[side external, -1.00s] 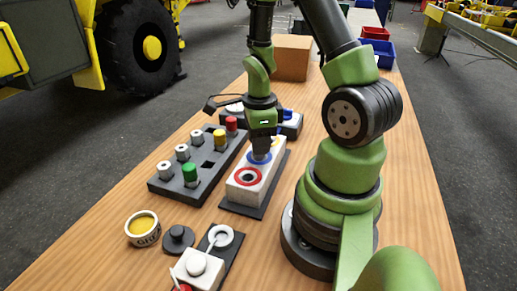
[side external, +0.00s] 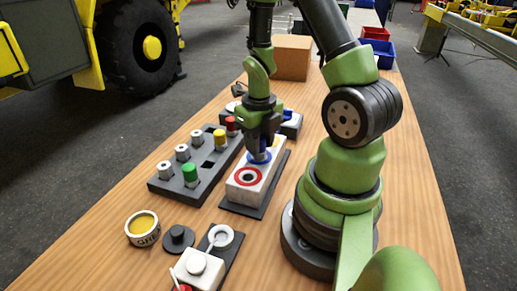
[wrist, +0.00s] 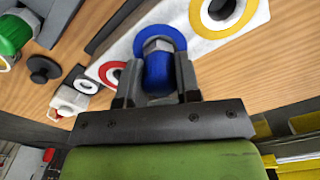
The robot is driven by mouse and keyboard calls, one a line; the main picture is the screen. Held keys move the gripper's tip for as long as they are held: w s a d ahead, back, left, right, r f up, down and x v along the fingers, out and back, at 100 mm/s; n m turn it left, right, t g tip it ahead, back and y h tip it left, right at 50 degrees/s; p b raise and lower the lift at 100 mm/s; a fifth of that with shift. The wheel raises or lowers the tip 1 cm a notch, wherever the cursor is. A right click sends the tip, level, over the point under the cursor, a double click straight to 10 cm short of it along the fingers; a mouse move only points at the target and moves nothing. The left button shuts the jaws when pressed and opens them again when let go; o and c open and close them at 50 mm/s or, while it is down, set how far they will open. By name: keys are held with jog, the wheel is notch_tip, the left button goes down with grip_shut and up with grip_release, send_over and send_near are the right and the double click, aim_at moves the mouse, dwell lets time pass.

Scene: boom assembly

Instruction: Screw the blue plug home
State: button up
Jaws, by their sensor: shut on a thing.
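The blue plug (wrist: 158,72) is between the two fingers of my gripper (wrist: 157,82) in the wrist view. My gripper is shut on it. Its metal collar (wrist: 155,46) shows beyond the blue cap and meets the blue ring (wrist: 174,36) on the white block. How deep it sits is hard to tell. The fingers hide most of the plug there. The red ring (side external: 248,177) at the near end surrounds an open hole.
A dark rack (side external: 205,180) with green, yellow, red and metal-topped plugs stands just left of the block. A yellow-topped tin (side external: 142,228), a black knob (side external: 178,238) and a white valve (side external: 200,268) lie nearer the camera. A cardboard box (side external: 291,58) stands behind.

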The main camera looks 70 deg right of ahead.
jog(key=o, duration=0.9)
jog(key=shift+o, duration=0.2)
jog(key=n, duration=1.2)
jog(key=shift+n, duration=0.3)
jog(key=n, duration=1.1)
jog(key=shift+n, duration=0.3)
